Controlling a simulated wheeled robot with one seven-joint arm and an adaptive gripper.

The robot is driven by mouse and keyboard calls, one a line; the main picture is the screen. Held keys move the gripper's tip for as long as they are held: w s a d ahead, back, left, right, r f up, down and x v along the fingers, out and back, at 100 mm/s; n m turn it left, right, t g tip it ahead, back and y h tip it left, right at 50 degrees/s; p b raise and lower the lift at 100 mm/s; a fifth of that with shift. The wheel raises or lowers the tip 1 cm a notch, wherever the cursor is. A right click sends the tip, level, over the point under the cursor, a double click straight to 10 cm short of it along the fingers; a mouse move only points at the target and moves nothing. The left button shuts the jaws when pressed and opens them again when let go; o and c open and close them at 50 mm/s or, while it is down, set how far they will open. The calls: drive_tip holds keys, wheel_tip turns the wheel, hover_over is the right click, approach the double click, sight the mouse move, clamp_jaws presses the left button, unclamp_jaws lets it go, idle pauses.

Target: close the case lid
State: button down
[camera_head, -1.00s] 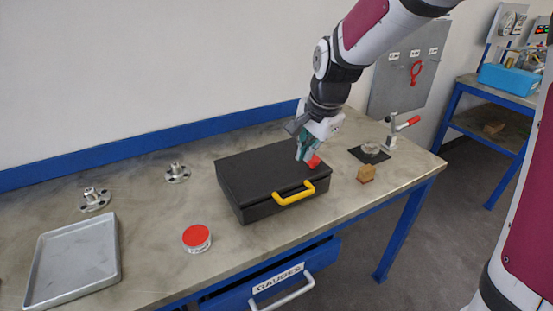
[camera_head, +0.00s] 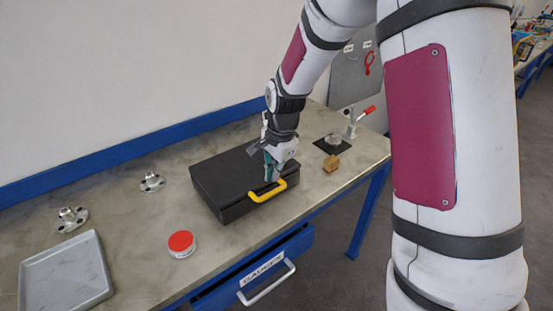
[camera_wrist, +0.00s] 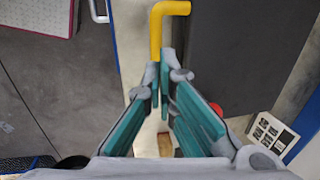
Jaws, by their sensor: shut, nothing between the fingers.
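The black case (camera_head: 225,177) lies on the bench with its lid down flat, as far as I can see. Its yellow handle (camera_head: 262,194) is on the front side and also shows in the wrist view (camera_wrist: 157,30). My gripper (camera_head: 270,178) points down at the front right part of the case, by the right end of the handle. In the wrist view its teal fingers (camera_wrist: 162,75) are shut with nothing between them, and their tips are close to the handle's end. I cannot tell whether they touch the case. The gripper hides part of the lid's right front corner.
A wooden block (camera_head: 331,164) and a toggle clamp (camera_head: 352,128) stand to the right. A drawer with a handle (camera_head: 266,284) is below the bench edge.

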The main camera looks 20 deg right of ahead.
sight(273, 191)
drive_tip(key=shift+w+a+f, duration=0.1)
drive_tip(key=shift+w+f, duration=0.1)
drive_tip(key=shift+f, duration=0.95)
drive_tip(key=shift+w+f, duration=0.2)
drive_tip(key=shift+f, duration=0.95)
